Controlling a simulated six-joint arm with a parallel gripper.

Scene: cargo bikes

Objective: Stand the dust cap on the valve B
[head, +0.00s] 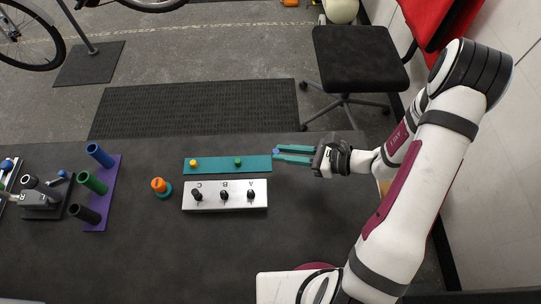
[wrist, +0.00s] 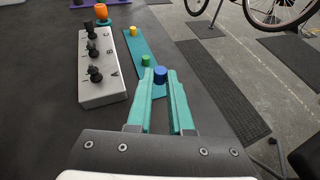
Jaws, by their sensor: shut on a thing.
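My gripper (head: 277,154) is shut on a small blue dust cap (wrist: 160,74), which sits between the fingertips. Valve B (head: 224,195) is the middle black valve on a silver block (head: 237,204), left of and nearer than my gripper. It looks bare on top. In the wrist view valve B (wrist: 93,49) stands to the left, behind valve A (wrist: 95,75).
A green cap (head: 238,162) and a yellow cap (head: 193,163) stand on the teal strip. Valves C (head: 197,196) and A (head: 250,194) flank valve B. An orange piece (head: 158,184) and a purple rack (head: 112,187) stand left. The table's right part is clear.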

